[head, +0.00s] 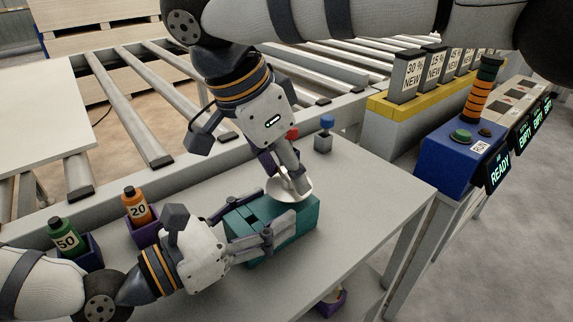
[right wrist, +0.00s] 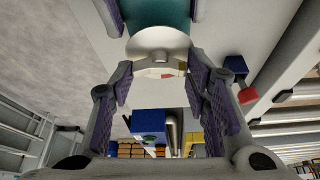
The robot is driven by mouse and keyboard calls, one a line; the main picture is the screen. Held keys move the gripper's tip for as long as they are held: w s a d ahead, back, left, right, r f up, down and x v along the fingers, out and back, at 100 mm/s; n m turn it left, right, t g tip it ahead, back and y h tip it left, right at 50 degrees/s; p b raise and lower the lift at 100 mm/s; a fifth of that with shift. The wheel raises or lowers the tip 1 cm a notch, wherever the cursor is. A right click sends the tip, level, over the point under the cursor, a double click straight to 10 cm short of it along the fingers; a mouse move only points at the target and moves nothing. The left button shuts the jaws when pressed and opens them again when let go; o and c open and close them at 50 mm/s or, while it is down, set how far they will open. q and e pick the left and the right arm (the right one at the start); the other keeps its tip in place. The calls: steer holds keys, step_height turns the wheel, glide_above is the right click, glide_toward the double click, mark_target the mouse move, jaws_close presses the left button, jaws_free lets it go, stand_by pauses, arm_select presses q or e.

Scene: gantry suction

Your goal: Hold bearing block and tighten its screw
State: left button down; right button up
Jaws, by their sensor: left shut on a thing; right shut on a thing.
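The teal bearing block (head: 305,222) stands on the grey table in the head view. My right gripper (head: 287,178) points down above the block, shut on a pale, round, dish-like piece (head: 290,191) at the block's top, which seems to be the screw. In the right wrist view the pale piece (right wrist: 160,44) sits between the fingers, with the teal block (right wrist: 157,12) beyond it. Its lower part and seating are hidden.
An orange "20" bottle (head: 136,207) and a green "50" bottle (head: 66,234) stand in purple holders at left. A grey block with a blue knob (head: 326,122) stands behind. The blue control box (head: 462,148) is at right. The table's right side is clear.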

steer(key=shift+m+g, duration=0.4)
steer(key=shift+m, duration=0.5)
steer(key=o, duration=1.2)
steer(key=shift+c, duration=0.2)
steer(key=v, duration=1.2)
steer(key=shift+a, duration=0.15)
steer(key=shift+w, duration=0.1)
